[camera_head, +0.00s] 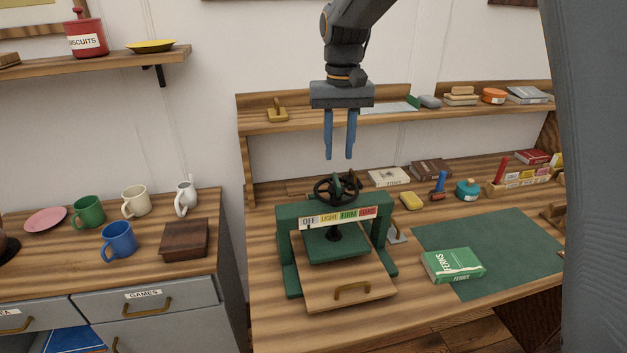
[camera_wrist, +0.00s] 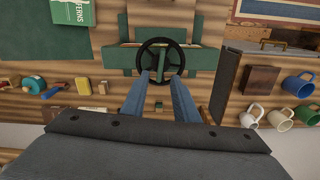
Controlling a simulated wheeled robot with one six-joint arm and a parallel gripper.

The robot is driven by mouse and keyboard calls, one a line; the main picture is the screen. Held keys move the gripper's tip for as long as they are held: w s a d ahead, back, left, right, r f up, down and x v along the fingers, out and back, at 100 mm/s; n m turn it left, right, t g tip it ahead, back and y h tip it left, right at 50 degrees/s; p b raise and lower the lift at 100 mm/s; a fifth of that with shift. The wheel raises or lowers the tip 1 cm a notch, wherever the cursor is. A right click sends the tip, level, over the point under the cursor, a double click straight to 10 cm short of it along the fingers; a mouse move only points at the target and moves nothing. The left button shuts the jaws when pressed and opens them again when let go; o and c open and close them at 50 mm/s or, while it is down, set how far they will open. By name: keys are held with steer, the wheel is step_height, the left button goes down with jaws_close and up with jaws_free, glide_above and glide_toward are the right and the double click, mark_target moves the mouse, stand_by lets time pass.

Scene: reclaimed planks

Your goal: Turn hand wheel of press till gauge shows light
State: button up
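A green press (camera_head: 290,240) stands on the wooden bench, with a black hand wheel (camera_head: 322,195) on top of its screw. In the wrist view the wheel (camera_wrist: 143,65) shows just beyond the fingertips (camera_wrist: 160,80); I see no contact.
A green book (camera_head: 453,265) lies on a green mat (camera_head: 520,255) to the right of the press. A yellow block (camera_head: 411,201) and a blue-handled stamp (camera_head: 439,184) lie behind. A shelf (camera_head: 385,117) runs behind my gripper. Mugs and a brown box (camera_head: 185,240) stand on the left cabinet.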

mark_target(337, 179)
steer(key=shift+f+p, duration=1.15)
steer(key=shift+f, duration=2.75)
jaws_close()
